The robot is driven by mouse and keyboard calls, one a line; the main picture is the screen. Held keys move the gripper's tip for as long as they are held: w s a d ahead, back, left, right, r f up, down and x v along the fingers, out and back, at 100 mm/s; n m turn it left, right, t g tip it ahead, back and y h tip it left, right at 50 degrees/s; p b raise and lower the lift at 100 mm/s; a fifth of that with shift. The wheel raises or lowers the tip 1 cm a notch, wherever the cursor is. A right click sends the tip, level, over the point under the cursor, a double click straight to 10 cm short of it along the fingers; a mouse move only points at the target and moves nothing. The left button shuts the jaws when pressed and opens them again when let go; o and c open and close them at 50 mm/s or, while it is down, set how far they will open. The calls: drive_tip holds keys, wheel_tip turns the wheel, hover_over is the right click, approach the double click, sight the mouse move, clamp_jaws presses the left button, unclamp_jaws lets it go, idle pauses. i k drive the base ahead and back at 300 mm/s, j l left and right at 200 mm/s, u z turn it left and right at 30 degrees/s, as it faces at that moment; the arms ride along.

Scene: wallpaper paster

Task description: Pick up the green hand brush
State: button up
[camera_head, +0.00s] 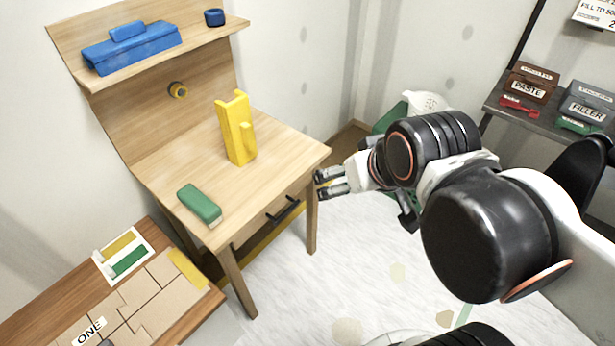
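The green hand brush (200,204) lies flat on the wooden desk (180,160), near its front left corner. A short pale strip shows at its near end. My gripper (318,186) is at the right, just past the desk's right front corner. Its two fingers point left and look apart, with nothing seen between them. It is well to the right of the brush and does not touch it. My arm reaches in from the right side.
A yellow upright holder (238,130) stands on the desk between the back and the brush. A low table (185,308) is at lower left. The desktop around the brush is clear.

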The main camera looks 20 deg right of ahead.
sight(205, 209)
drive_tip(key=u, duration=2.1)
drive_tip(key=z, duration=1.15)
drive_tip(key=i+l+u, duration=0.2)
drive_tip(key=i+l, duration=0.1)
drive_tip(key=i, duration=0.05)
